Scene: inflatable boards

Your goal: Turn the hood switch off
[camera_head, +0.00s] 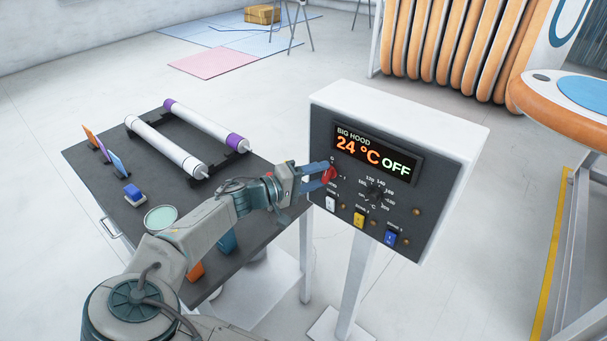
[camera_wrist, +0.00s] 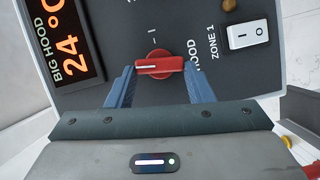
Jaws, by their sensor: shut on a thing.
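The hood control box (camera_head: 398,110) stands on a white post, and its display (camera_head: 372,153) reads "BIG HOOD 24 °C OFF". The red hood switch (camera_head: 328,174) is a rotary knob below the left part of the display. In the wrist view the red knob (camera_wrist: 160,67) has a white line along it and sits between the two blue fingers. My gripper (camera_head: 318,177) is at the panel, shut on the red knob; it also shows in the wrist view (camera_wrist: 160,78). The fingers partly hide the markings around the knob.
A temperature dial (camera_head: 375,193) and white, yellow (camera_head: 359,219) and blue (camera_head: 391,237) zone switches sit close by on the panel. A dark table (camera_head: 90,165) with two rolls (camera_head: 165,147) stands left. Orange boards (camera_head: 450,45) stand behind. Floor between is clear.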

